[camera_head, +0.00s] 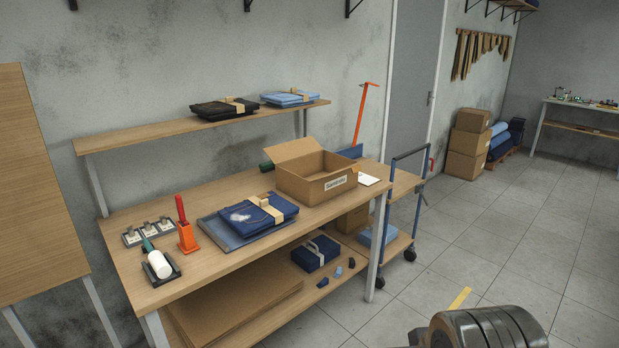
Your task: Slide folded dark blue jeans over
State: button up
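Folded dark blue jeans (243,219) lie on a flat blue-grey tray or mat (216,235) in the middle of the wooden workbench. They have a pale worn patch and a tan band with a small tan block (264,203) on top. Another dark blue folded bundle (316,252) with a light band lies on the shelf below the bench top. My gripper is not visible. A dark rounded ribbed part, apparently mine, shows at the bottom right edge, away from the bench.
An open cardboard box (318,187) stands right of the jeans. An orange-red holder (187,238), a white roll (159,264) and switches (151,231) sit to the left. A raised shelf (146,134) runs behind. A blue cart (414,215) stands at the bench's right end.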

aim_at(253, 215)
jog(key=z, duration=0.3)
jog(key=k, duration=0.5)
jog(key=z, duration=0.25)
jog(key=i, duration=0.85)
jog(key=u, duration=0.35)
jog(key=i, duration=0.85)
jog(key=u, duration=0.8)
jog(key=i, duration=0.6)
jog(key=u, duration=0.85)
jog(key=i, duration=0.65)
jog(key=u, duration=0.4)
